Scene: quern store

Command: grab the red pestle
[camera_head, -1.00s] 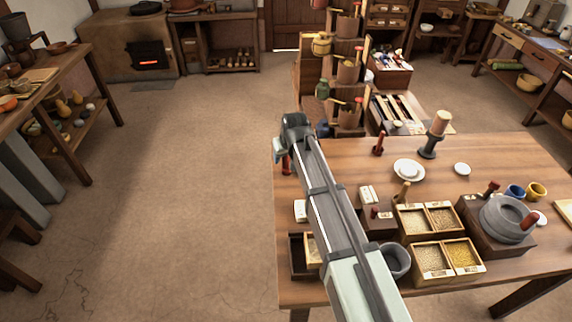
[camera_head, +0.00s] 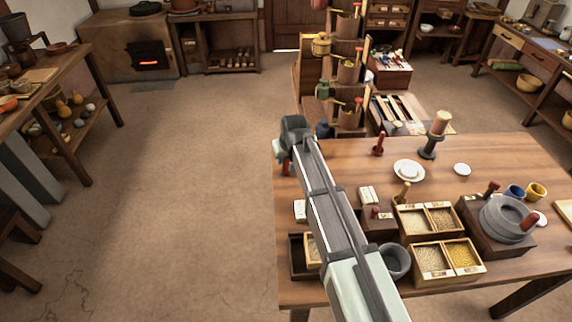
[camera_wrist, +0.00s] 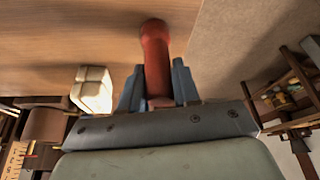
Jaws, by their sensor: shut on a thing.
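The red pestle (camera_wrist: 155,55) stands between the two blue-grey fingers of my gripper (camera_wrist: 158,88) in the wrist view. The fingers are shut on it, and its rounded end sticks out past the fingertips, over the wooden table. In the head view my gripper (camera_head: 282,158) is at the table's left far edge, mostly hidden by my arm. Whether the pestle touches the table is hard to tell. Another red pestle-shaped piece (camera_head: 378,144) stands upright farther right on the table.
The wooden table (camera_head: 450,190) holds grain boxes (camera_head: 430,260), a stone quern (camera_head: 505,218), a grey mortar (camera_head: 396,262), white plates (camera_head: 408,170) and a candle-like stand (camera_head: 436,135). A pale block (camera_wrist: 92,90) lies near my fingers. Open floor (camera_head: 190,200) lies left of the table.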

